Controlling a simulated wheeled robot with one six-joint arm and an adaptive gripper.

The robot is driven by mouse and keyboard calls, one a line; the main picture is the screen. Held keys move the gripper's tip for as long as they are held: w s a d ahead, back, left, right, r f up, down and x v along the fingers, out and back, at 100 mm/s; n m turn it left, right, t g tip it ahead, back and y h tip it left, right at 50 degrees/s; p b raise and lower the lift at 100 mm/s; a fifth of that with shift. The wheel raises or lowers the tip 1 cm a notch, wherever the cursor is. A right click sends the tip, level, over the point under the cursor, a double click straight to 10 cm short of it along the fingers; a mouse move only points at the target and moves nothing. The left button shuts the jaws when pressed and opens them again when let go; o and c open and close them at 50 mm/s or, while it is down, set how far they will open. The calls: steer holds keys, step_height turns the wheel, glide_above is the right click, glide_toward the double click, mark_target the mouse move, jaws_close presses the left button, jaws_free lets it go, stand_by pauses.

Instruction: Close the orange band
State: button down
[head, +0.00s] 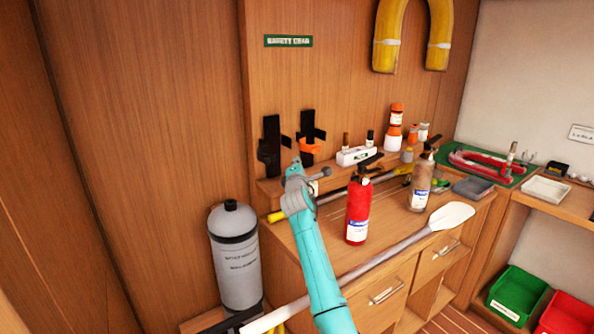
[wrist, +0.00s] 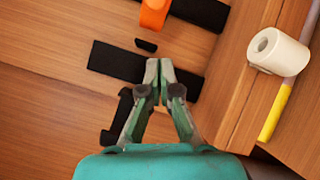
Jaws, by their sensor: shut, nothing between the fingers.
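The orange band (head: 309,147) sits on the right one of two black wall brackets (head: 308,125), above the back ledge. In the wrist view the orange band (wrist: 154,14) lies at the top, partly cut off by the frame edge, against a black strip (wrist: 195,9). I cannot tell whether the band is open or closed. My gripper (wrist: 159,66) is shut and empty, with its tips over the other black strip (wrist: 115,62), short of the band. In the head view my gripper (head: 296,163) is just below and left of the band.
A left black bracket (head: 270,145) is beside it. A red extinguisher (head: 358,210), a beige bottle (head: 421,185) and a white box (head: 355,155) stand to the right. A grey tank (head: 235,255) stands at left. A paddle (head: 452,215) crosses the bench front.

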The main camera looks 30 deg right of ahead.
mark_target(308, 150)
steer(key=shift+s+d+r, duration=0.15)
steer(key=shift+d+r, duration=0.1)
steer(key=shift+d, duration=0.35)
steer(key=shift+s+d+r, duration=0.2)
steer(key=shift+d+r, duration=0.05)
steer(key=shift+d, duration=0.35)
steer(key=shift+s+d+r, duration=0.15)
steer(key=shift+d+r, duration=0.1)
steer(key=shift+d, duration=0.35)
steer(key=shift+d, duration=0.1)
steer(key=s+d, duration=0.2)
steer(key=d, duration=0.5)
